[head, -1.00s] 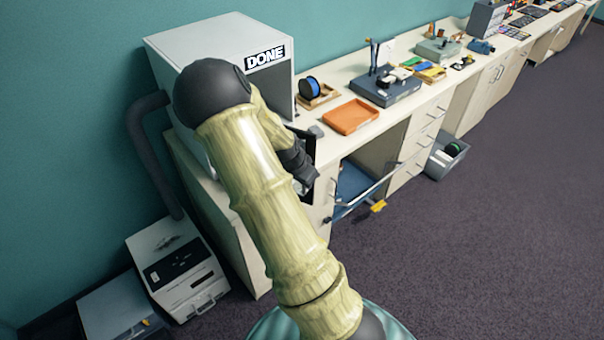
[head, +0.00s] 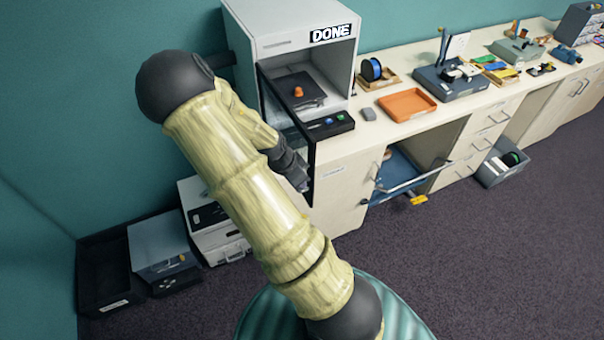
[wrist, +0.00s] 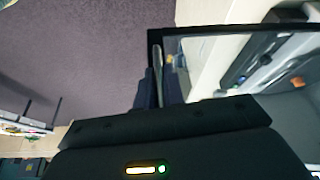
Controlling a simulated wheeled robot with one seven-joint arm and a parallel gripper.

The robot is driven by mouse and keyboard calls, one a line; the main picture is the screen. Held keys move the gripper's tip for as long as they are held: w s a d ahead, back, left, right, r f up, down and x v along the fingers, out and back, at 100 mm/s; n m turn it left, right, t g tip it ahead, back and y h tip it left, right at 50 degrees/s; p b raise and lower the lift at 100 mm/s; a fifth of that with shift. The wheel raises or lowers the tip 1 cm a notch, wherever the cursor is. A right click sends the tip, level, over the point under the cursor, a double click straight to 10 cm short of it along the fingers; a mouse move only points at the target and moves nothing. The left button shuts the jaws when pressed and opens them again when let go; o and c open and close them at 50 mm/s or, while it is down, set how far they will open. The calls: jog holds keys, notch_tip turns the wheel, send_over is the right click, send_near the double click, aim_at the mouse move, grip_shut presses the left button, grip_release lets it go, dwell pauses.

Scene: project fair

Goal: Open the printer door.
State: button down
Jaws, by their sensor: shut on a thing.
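The printer (head: 243,30) is a white box with a DONE sign, at the left end of the counter in the head view. Its black-framed clear door (head: 288,106) stands swung out from the front, hinged at the left, so the chamber is exposed. A small orange piece (head: 298,91) sits on the dark plate inside; it also shows in the wrist view (wrist: 297,82). My gripper (head: 303,185) is at the door's outer edge. In the wrist view my gripper (wrist: 160,90) is shut on the door's handle bar (wrist: 157,62). My arm hides part of the door.
An orange tray (head: 407,104) and a blue spool (head: 372,69) stand on the counter right of the printer. A grey bin (head: 503,166) is on the floor. The carpet at right is clear.

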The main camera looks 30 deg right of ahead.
jog(key=shift+w+a, duration=0.1)
jog(key=shift+a, duration=0.45)
jog(key=c, duration=1.8)
grip_release()
jog(key=shift+w, duration=0.1)
jog(key=v, duration=1.7)
jog(key=shift+a+r, duration=0.1)
jog(key=shift+r, duration=0.15)
jog(key=shift+f, duration=0.15)
